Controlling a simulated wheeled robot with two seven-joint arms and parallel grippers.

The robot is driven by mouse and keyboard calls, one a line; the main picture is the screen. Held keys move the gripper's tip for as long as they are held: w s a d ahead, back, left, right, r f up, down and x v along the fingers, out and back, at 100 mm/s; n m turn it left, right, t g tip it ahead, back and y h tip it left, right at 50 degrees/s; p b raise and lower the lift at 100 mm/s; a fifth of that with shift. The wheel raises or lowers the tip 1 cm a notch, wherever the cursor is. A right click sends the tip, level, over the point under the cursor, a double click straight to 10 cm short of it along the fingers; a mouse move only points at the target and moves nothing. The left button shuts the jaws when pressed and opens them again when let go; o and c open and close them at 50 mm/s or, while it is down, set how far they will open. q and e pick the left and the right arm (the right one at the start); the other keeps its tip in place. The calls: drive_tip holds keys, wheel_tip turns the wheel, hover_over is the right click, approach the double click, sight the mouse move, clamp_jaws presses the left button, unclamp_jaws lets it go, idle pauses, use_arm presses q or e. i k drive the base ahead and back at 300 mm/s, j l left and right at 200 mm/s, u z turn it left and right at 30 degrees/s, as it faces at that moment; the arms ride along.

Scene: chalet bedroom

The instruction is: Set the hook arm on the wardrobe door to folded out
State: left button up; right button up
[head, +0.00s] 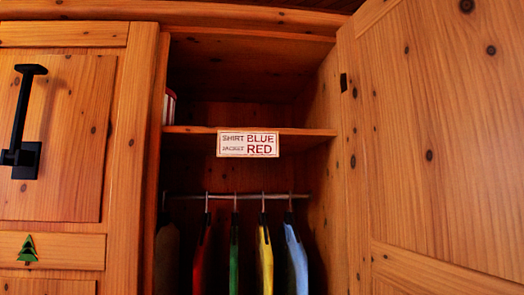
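A black hook arm (21,112) is mounted on the closed left wardrobe door (72,140). Its square base plate (26,161) is at the bottom. The arm runs upward from the base, tilted slightly right, and ends in a short crossbar at the top. It looks close to upright along the door face; its exact distance from the wood is hard to tell. Neither of my grippers is in view.
The right wardrobe door (445,130) stands open toward me. Inside, a shelf (190,130) carries a label (248,144) reading "SHIRT BLUE, JACKET RED". Below, several garments hang from a rail (178,196). A green tree emblem (27,250) sits below the left door.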

sight(28, 71)
drive_tip(key=k+j+z, duration=0.15)
drive_tip(key=j+z, duration=0.15)
drive_tip(key=j, duration=0.2)
drive_tip(key=k+j, duration=0.1)
drive_tip(key=j, duration=0.4)
drive_tip(key=k+j, duration=0.15)
drive_tip(key=j, duration=0.3)
